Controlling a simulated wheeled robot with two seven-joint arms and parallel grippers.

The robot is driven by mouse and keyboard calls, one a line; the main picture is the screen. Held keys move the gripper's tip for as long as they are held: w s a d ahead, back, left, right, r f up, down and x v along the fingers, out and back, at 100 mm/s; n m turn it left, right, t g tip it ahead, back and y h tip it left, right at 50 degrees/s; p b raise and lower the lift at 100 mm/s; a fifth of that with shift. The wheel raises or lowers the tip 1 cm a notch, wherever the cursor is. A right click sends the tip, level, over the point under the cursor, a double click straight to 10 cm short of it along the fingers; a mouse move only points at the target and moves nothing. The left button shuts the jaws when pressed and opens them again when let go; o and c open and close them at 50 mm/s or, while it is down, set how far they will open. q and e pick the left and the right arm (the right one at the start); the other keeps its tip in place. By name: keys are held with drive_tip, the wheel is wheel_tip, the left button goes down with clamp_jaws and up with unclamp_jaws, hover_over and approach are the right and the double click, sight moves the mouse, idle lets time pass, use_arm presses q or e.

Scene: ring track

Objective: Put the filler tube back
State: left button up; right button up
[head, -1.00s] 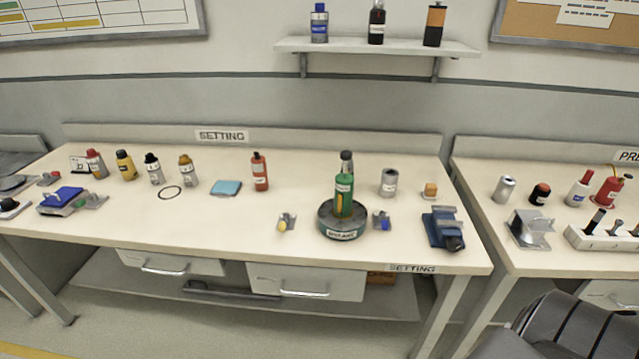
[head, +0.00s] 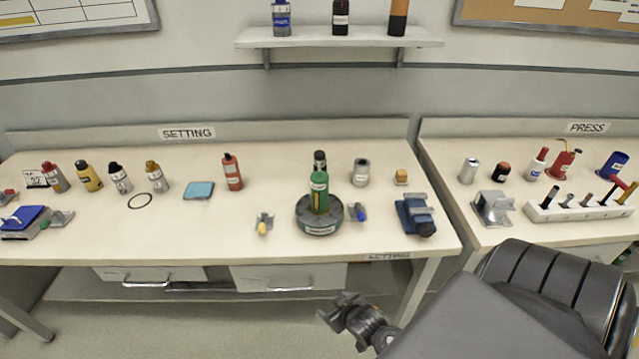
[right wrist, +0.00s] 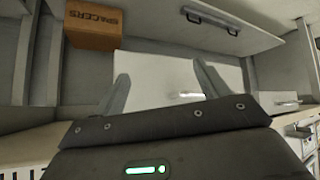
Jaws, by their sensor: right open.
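No part is labelled as the filler tube, so I cannot tell for certain which it is. My right gripper (head: 342,309) is in front of and below the bench edge, apart from the bottle. In the right wrist view its two fingers (right wrist: 165,85) are spread with nothing between them, facing a white drawer front. My left gripper is not in view.
The setting bench (head: 200,232) holds several bottles, a red bottle (head: 232,172), a blue pad (head: 198,190), a grey can (head: 360,172) and a blue vise (head: 415,214). The press bench stands right, with a white tool rack (head: 580,211). A spacers box (right wrist: 93,27) shows in the wrist view.

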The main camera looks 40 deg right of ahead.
drive_tip(key=w+r+t+p, duration=0.2)
drive_tip(key=w+r, duration=0.1)
drive_tip(key=r, duration=1.2)
drive_tip(key=m+t+h, duration=0.3)
drive_tip(key=t, duration=0.4)
approach(324, 187)
drive_tip(key=w+d, duration=0.1)
drive_tip(key=w, duration=0.1)
drive_tip(key=p+x, duration=0.1)
drive_tip(key=x, duration=0.4)
drive_tip(key=shift+w+d+r, duration=0.1)
drive_tip(key=shift+w, duration=0.1)
drive_tip(key=x, duration=0.1)
drive_tip(key=p+x, duration=0.1)
drive_tip(key=x, duration=0.1)
drive_tip(key=p+x, duration=0.1)
drive_tip(key=shift+w+a, duration=0.25)
drive_tip(key=shift+w, duration=0.15)
drive_tip(key=shift+w+d, duration=0.1)
drive_tip(key=shift+w, duration=0.2)
drive_tip(key=c, duration=1.2)
